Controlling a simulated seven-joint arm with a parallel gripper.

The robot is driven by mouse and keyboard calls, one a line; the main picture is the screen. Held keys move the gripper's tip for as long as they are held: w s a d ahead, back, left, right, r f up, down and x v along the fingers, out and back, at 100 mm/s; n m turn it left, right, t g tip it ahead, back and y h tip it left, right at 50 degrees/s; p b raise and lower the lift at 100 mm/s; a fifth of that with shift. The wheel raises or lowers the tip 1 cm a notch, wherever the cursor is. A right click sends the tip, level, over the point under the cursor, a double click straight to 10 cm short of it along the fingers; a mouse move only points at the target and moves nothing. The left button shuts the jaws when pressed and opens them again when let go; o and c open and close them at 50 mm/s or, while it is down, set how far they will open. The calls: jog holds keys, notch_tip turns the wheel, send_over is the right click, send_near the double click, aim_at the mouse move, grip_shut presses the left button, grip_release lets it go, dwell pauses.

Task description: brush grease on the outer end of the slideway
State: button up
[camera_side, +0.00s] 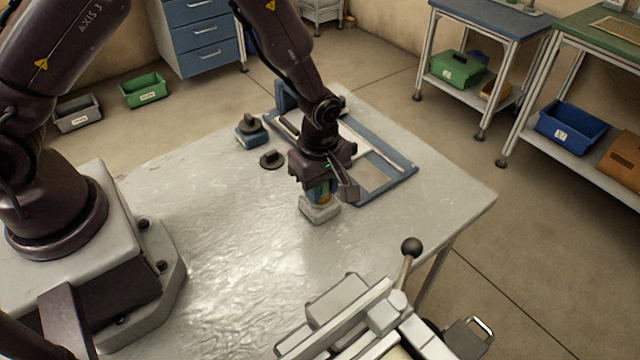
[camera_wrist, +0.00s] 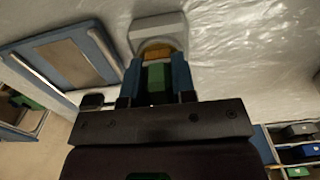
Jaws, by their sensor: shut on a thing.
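My gripper (camera_side: 320,189) points down over the table and is shut on a brush with a green handle (camera_wrist: 156,78). In the wrist view the two blue fingers (camera_wrist: 157,88) flank the handle. An orange-brown part of the brush (camera_wrist: 157,52) shows past the fingertips, at a pale grey block (camera_side: 321,213) with a rounded recess; the block also shows in the wrist view (camera_wrist: 155,24). The brush's tip is hidden. A grey machine with straight rails (camera_side: 352,320) and a ball-ended lever (camera_side: 411,247) stands at the front; I cannot tell for sure which part is the slideway.
A blue frame (camera_side: 398,184) with pale bars lies behind my gripper and shows left in the wrist view (camera_wrist: 98,44). A blue block with a dark knob (camera_side: 250,132) and a dark disc (camera_side: 271,160) stand left of it. The table's left middle is clear.

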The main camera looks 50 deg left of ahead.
jog(key=shift+r, duration=3.45)
